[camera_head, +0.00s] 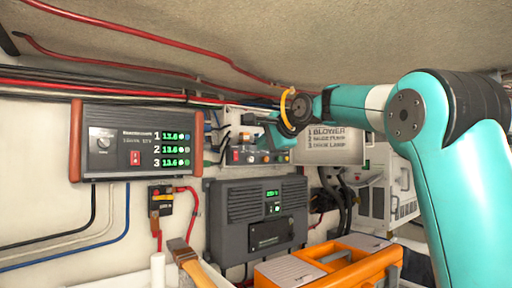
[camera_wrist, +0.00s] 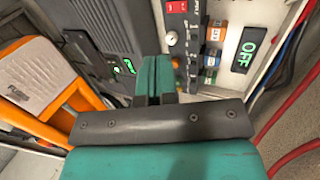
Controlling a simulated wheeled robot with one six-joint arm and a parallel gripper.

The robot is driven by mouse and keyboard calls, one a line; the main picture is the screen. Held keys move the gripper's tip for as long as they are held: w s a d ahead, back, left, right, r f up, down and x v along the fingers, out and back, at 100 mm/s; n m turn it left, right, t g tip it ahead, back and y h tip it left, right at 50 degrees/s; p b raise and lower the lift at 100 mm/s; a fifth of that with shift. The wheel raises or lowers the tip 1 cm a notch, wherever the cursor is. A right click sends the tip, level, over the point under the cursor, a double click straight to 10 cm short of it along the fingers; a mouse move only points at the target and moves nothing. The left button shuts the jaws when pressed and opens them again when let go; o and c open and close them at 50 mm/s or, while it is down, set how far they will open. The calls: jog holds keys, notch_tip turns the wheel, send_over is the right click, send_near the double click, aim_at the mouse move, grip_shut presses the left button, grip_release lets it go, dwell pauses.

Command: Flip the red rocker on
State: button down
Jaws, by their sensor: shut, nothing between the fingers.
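A small switch panel (camera_head: 262,157) is on the wall at the middle, with a red rocker (camera_head: 236,156) at its left end and a row of knobs. In the wrist view this red rocker (camera_wrist: 177,6) is at the top edge, partly cut off. Another red switch (camera_head: 135,158) is on the grey charger (camera_head: 108,165) at the left. My gripper (camera_head: 268,130) is in front of the switch panel, covering part of it. In the wrist view my gripper (camera_wrist: 155,70) is shut and empty, apart from the red rocker. A display (camera_wrist: 244,50) reads OFF in green.
A dark grey box (camera_head: 235,218) is mounted below the panel. An orange case (camera_head: 345,265) and a wooden-handled brush (camera_head: 185,255) are in front. Red cables (camera_head: 140,38) run overhead. A labelled sign (camera_head: 335,137) is right of the panel.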

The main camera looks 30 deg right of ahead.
aim_at(237, 160)
jog(key=p+x, duration=0.2)
jog(key=x, duration=0.2)
jog(key=p+x, duration=0.2)
jog(key=x, duration=0.2)
jog(key=r+p+x, duration=0.1)
jog(key=p+x, duration=0.1)
jog(key=x, duration=0.2)
jog(key=shift+w+p, duration=0.3)
jog(key=shift+w, duration=0.1)
jog(key=shift+a+f, duration=0.1)
jog(key=shift+f, duration=0.05)
